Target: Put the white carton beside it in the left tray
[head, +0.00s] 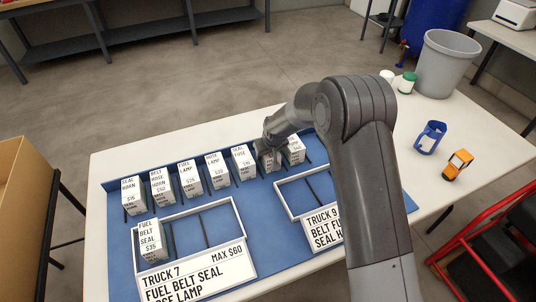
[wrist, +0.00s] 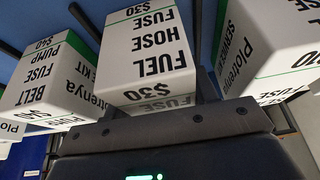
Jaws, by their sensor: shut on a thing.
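My gripper (head: 269,148) is shut on a white carton (head: 267,161) at the right part of the row at the table's back edge. In the wrist view this carton (wrist: 150,55) reads FUEL HOSE FUSE $30, and my gripper (wrist: 152,108) grips its near end. I cannot tell if it is lifted. The left tray (head: 241,229), labelled TRUCK 7, MAX $60, holds one white carton (head: 148,240) reading FUEL BELT SEAL $35 in its leftmost compartment. Its other compartments look empty. The right tray (head: 284,203), labelled TRUCK 9, is partly hidden by my arm.
White cartons stand close on both sides of the held one: a left neighbour (head: 243,162) and a right one (head: 296,150). Several more, such as the SEAL HORN carton (head: 131,196), continue leftward. A blue mug (head: 429,138), orange toy (head: 458,165) and grey bin (head: 445,64) are at right.

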